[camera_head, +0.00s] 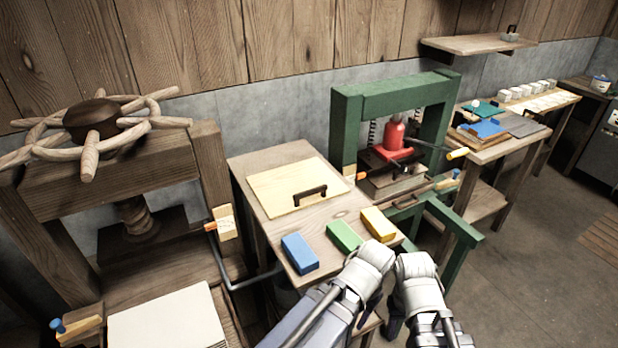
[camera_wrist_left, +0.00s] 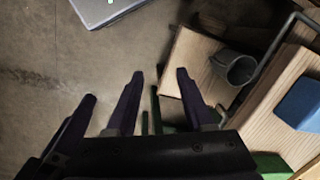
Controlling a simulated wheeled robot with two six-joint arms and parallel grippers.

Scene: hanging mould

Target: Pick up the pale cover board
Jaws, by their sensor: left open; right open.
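The pale cover board (camera_head: 272,186) lies flat on the wooden table (camera_head: 262,158) in the head view, with a dark handle (camera_head: 310,195) standing near its front right edge. My left gripper (camera_wrist_left: 160,74) is open and empty in the left wrist view, its two dark fingers apart over the floor. My right gripper (camera_head: 392,318) is low in the head view, in front of the table and well short of the board. Its dark fingers are partly hidden by the forearms; it is open. Neither gripper touches the board.
Blue (camera_head: 299,254), green (camera_head: 344,236) and yellow (camera_head: 378,224) blocks line the table's front edge. A green press (camera_head: 395,97) stands right of the table, a wooden screw press (camera_head: 100,185) left. A grey cup (camera_wrist_left: 235,68) sits on a lower wooden surface in the left wrist view.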

